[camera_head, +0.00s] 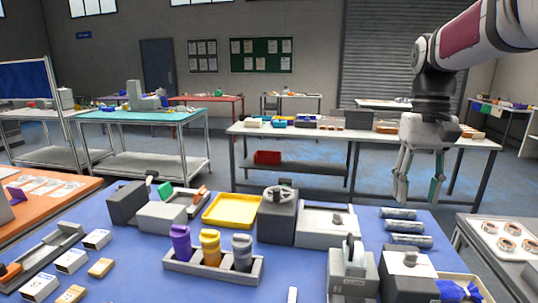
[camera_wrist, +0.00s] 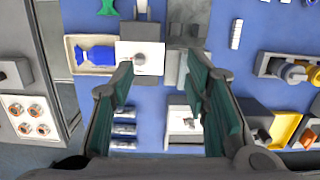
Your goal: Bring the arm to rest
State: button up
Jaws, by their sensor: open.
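My gripper (camera_head: 419,178) hangs from my arm at the upper right of the head view, pointing down above the far right part of the blue table (camera_head: 330,274). Its fingers are apart and nothing is between them. In the wrist view my gripper (camera_wrist: 160,85) shows two green-padded fingers spread wide, with the table and its devices well below. A grey-and-white box device with a knob (camera_wrist: 140,58) shows between the fingertips, apart from them.
The table holds a yellow tray (camera_head: 232,210), a rack with purple, yellow and grey cylinders (camera_head: 211,264), several silver cylinders (camera_head: 405,226) and grey machines. A side cart (camera_head: 495,262) stands at the right. A white bench (camera_head: 300,129) stands behind. Air around my gripper looks clear.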

jog(key=s+a+f+t, duration=0.1)
jog(key=s+a+t, duration=0.1)
jog(key=s, duration=0.5)
jog(key=s+a+f+n+t, duration=0.1)
jog(key=s+a+f+t, duration=0.1)
jog(key=s+a, duration=0.2)
jog(key=s+a+f+t, duration=0.2)
jog(key=s+a, duration=0.1)
jog(key=s, duration=0.7)
jog(key=shift+f+n, duration=0.15)
jog(key=shift+n, duration=0.25)
